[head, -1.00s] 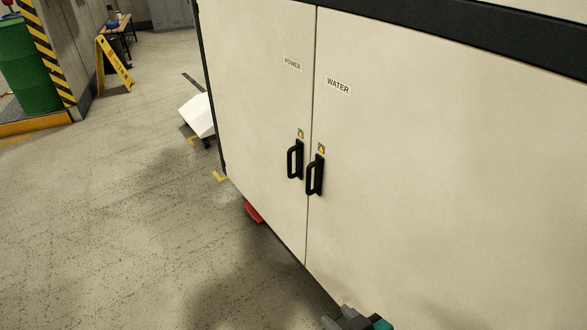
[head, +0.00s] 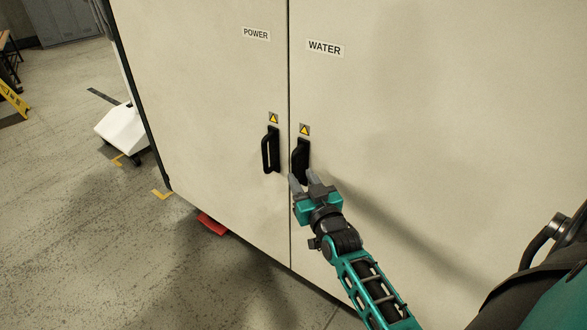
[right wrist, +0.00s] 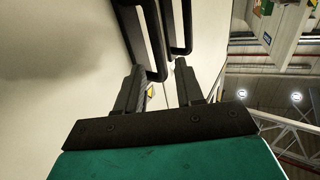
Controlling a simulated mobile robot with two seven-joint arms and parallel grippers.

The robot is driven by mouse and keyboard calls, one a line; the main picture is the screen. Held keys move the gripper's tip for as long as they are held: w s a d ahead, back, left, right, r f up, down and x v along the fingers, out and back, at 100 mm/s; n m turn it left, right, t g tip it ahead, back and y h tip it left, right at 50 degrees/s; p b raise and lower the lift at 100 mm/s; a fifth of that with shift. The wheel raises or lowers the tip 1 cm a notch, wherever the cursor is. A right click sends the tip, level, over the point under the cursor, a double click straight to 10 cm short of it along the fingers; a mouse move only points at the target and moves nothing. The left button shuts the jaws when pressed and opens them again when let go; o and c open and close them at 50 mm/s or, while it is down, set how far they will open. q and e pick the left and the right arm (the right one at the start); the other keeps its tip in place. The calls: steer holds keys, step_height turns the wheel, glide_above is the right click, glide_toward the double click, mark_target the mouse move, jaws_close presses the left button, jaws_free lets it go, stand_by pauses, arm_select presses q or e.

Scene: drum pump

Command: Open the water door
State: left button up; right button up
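The water door (head: 420,120) is the large cream panel on the right of the cabinet, labelled WATER, and looks closed at the seam. Its black bar handle (head: 301,155) is upright beside the seam; its lower part is partly hidden by my gripper. My right gripper (head: 302,178) is at the lower end of this handle, fingers apart. In the right wrist view, the open fingers (right wrist: 158,82) point at two black handles, and the end of the nearer handle (right wrist: 153,45) shows close to the fingertips. I cannot tell whether they touch. My left gripper is not in view.
The power door (head: 200,90) with its own handle (head: 270,150) is just left of the seam. A red object (head: 212,223) lies on the floor by the cabinet base. A white wheeled unit (head: 121,128) stands further left. The floor at lower left is clear.

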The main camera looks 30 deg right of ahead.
mark_target(295, 168)
steer(key=shift+b+x, duration=0.45)
steer(key=shift+x, duration=2.55)
jaws_close()
